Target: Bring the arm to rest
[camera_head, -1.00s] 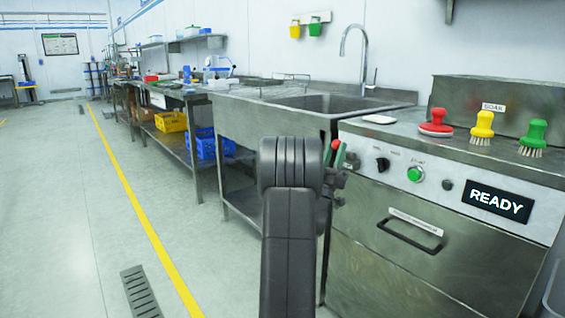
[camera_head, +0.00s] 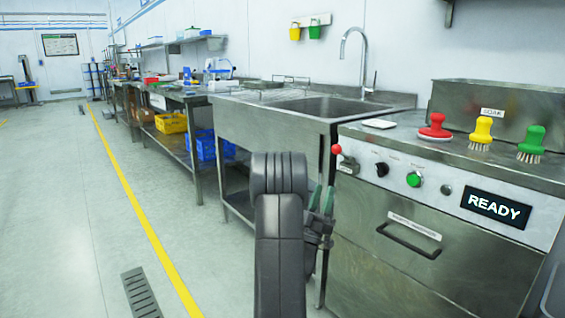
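My arm (camera_head: 280,220) stands upright in the lower middle of the head view. My gripper (camera_head: 322,198) shows just right of the arm's dark upper joint, partly hidden by it. Its two green fingertips point up, with a narrow gap between them and nothing seen in it. The gripper appears in front of the left edge of the steel machine, below and left of a red ball knob (camera_head: 337,149). The knob is clear of the fingers in the picture.
The machine's panel has a green button (camera_head: 414,180) and a READY display (camera_head: 495,208); a drawer handle (camera_head: 408,239) is below. Red, yellow and green brushes (camera_head: 481,134) stand on top. A sink bench (camera_head: 270,125) is behind the arm. The floor at left is open.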

